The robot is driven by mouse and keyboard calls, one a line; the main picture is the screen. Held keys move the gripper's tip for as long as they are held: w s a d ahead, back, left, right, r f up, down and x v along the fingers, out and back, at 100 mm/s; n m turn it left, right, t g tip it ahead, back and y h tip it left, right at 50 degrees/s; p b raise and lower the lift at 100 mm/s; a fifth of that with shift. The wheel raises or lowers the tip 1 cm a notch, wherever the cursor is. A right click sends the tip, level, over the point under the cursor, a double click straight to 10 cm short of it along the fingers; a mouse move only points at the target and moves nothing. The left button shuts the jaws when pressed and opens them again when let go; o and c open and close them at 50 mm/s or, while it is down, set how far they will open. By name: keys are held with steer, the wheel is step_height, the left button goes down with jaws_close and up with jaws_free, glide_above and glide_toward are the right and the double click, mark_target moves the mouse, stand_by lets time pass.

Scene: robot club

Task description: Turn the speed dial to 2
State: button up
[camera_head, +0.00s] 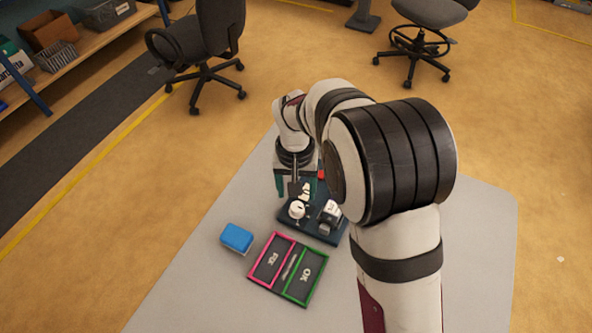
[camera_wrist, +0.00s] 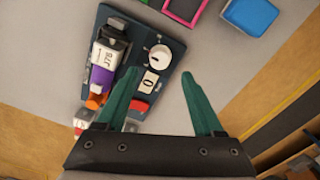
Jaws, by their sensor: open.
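The speed dial is a round white knob (camera_wrist: 160,57) on a dark blue panel (camera_wrist: 172,80); the dial (camera_head: 297,210) and panel (camera_head: 325,238) also show in the head view. A cream plate (camera_wrist: 148,83) beside the dial reads what looks like 0. Small marks surround the knob, too small to read surely. My gripper (camera_wrist: 160,74) is open, with green fingers apart and nothing between them. In the wrist view its tips lie just short of the dial, on either side of its line. In the head view my gripper (camera_head: 293,188) is over the panel's far side, by the dial.
A device with white, black, purple and orange parts (camera_wrist: 106,60) stands on the panel beside the dial. A red button (camera_wrist: 137,107) is near the left finger. A tray with pink and green frames (camera_head: 285,270) and a blue block (camera_head: 237,237) lie on the grey table (camera_head: 190,290).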

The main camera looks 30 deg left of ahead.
mark_target(298, 207)
step_height(298, 207, up, 10)
stand_by(0.4)
steer(key=s+d+r+m+y, duration=0.1)
steer(key=s+d+r+m, duration=0.25)
steer(key=d, duration=0.55)
steer(key=s+d+r+m, duration=0.2)
steer(key=s+d, duration=0.2)
steer(key=d, duration=0.5)
steer(key=s+d+f+m, duration=0.1)
steer(key=s+d+m, duration=0.1)
steer(key=s, duration=0.4)
steer(key=s+d+f+m+y, duration=0.1)
steer(key=s+d+f+m, duration=0.1)
steer(key=s+d, duration=0.2)
steer(key=shift+s+d, duration=0.25)
steer(key=shift+s, duration=0.6)
